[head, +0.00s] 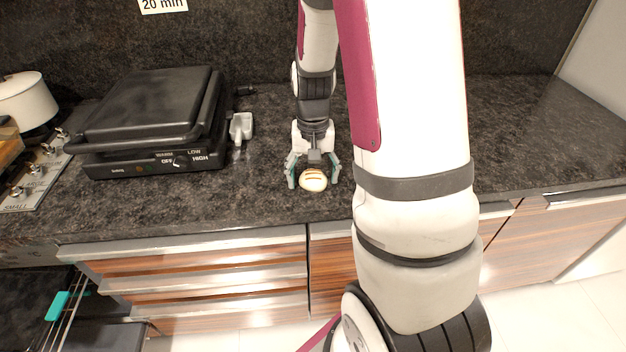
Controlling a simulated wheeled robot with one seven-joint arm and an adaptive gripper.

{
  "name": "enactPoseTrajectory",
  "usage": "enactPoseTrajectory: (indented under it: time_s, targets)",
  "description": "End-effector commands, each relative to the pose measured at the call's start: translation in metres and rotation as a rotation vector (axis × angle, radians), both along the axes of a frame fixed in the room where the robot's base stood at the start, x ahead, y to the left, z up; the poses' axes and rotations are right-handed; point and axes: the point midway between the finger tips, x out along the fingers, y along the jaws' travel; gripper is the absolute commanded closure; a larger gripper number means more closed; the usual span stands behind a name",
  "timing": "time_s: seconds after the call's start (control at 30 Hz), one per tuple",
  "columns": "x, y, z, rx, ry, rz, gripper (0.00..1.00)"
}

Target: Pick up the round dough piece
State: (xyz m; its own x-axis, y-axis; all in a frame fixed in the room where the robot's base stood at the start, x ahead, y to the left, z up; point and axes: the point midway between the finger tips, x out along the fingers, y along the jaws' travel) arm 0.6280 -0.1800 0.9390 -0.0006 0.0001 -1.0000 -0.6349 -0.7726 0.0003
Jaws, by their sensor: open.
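The round dough piece (313,180) is small, pale and tan with darker score lines on top. It is at the front part of the dark stone counter in the head view. My gripper (313,177) reaches down over it, with one teal-tipped finger to its left and the other to its right. The fingers are open, with the dough between them. I cannot tell whether either finger touches it, and its far side is hidden by my gripper.
A white pot (27,101) is at far left. The counter (540,140) is clear on the right; drawers (200,275) lie below its front edge.

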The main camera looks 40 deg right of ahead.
Motion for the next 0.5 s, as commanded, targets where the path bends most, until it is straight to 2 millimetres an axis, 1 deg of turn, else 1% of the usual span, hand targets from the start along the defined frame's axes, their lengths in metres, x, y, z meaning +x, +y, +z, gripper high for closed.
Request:
enactPoseTrajectory:
  time_s: [0.17, 0.2, 0.27, 0.3, 0.37, 0.4, 0.43, 0.5]
  targets:
    - [0.0, -0.0001, 0.0, 0.0, 0.0, 0.0, 0.28]
    - [0.0, -0.0001, 0.0, -0.001, -0.001, 0.0, 0.32]
    - [0.0, -0.0002, 0.0001, -0.001, -0.001, 0.0, 0.46]
    - [0.0, -0.0003, 0.0001, -0.001, -0.001, 0.0, 0.55]
    - [0.0, -0.0003, 0.0002, -0.001, -0.001, 0.0, 0.68]
    - [0.0, -0.0003, 0.0001, -0.001, -0.001, 0.0, 0.77]
    - [0.0, -0.0003, 0.0002, -0.001, -0.001, 0.0, 0.8]
    - [0.0, -0.0003, 0.0002, -0.001, -0.001, 0.0, 0.8]
